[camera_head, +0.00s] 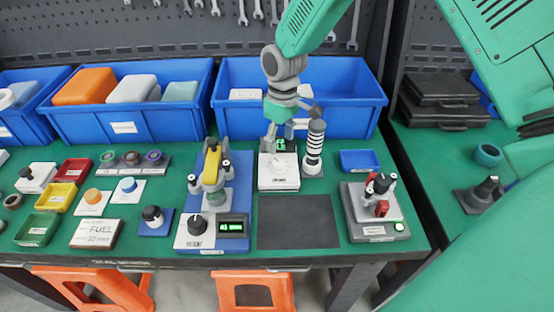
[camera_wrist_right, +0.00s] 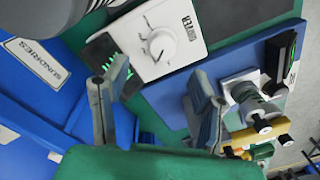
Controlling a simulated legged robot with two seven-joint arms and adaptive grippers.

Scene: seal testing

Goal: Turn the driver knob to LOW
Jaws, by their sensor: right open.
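The driver box (camera_head: 279,184) is a small white unit on the bench, with a green-lit display at its back. It also shows in the right wrist view (camera_wrist_right: 185,50), where its round white knob (camera_wrist_right: 160,45) has a dark pointer and small dial marks. The setting is too small to read. My right gripper (camera_head: 281,134) points down above the back of the box. In the wrist view its two fingers (camera_wrist_right: 165,85) are apart and empty, beside the display edge, and not around the knob. My left gripper is not in view.
A black-and-white striped cylinder (camera_head: 314,150) stands close to the right of the box. A blue-based fixture (camera_head: 238,170) with a yellow-topped clamp stands to its left. A blue bin (camera_head: 345,120) is behind. A dark mat (camera_head: 297,222) in front is clear.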

